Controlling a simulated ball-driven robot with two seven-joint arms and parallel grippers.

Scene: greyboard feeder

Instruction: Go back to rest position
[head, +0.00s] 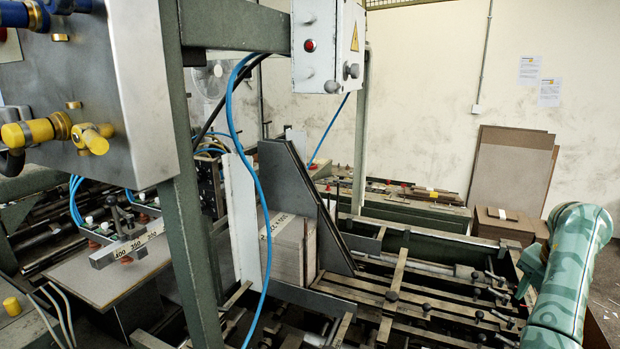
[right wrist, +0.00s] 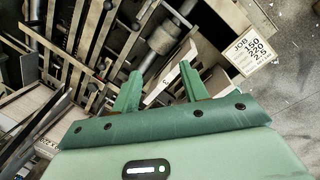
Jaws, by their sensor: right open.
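My right gripper (right wrist: 159,90) shows in the right wrist view with its two green fingers spread apart and nothing between them. It hangs over the bars and rods of the feeder machine. My green right arm stands at the right edge of the head view, beside the feeder frame (head: 455,245). A stack of greyboards (head: 288,250) stands upright in the feeder, against a dark slanted plate (head: 300,190), apart from my right arm. My left gripper is in neither view.
A green post (head: 190,255) and a steel box with yellow knobs (head: 95,100) fill the left of the head view. A blue hose (head: 262,190) hangs before the boards. Boards (head: 510,170) lean on the back wall. A job card (right wrist: 249,47) shows in the wrist view.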

